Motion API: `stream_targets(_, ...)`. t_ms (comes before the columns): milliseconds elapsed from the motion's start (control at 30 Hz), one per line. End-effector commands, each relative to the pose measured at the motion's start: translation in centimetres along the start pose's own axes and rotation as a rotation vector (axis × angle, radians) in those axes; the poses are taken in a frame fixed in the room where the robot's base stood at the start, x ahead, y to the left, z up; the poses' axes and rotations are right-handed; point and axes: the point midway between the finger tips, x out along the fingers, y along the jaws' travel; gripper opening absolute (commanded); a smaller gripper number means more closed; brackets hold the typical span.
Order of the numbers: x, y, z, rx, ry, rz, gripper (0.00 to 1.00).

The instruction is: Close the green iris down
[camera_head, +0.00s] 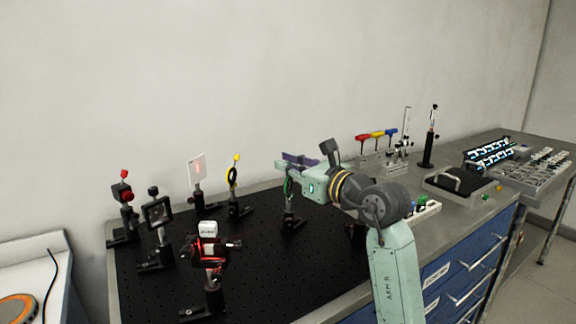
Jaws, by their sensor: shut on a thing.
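The exact contact point and the iris opening are hidden.
Coloured hex keys (377,135) stand behind my arm.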

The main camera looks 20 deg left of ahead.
Motion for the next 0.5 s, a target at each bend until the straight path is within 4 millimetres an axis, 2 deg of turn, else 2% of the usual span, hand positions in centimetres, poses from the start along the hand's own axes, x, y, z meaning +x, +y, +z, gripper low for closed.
stream_targets(267, -0.03, 0.05, -0.11, -0.007, -0.003, 0.000, 0.00)
stream_targets(500, -0.27, 0.43, -0.65, -0.081, -0.041, -0.004, 0.00)
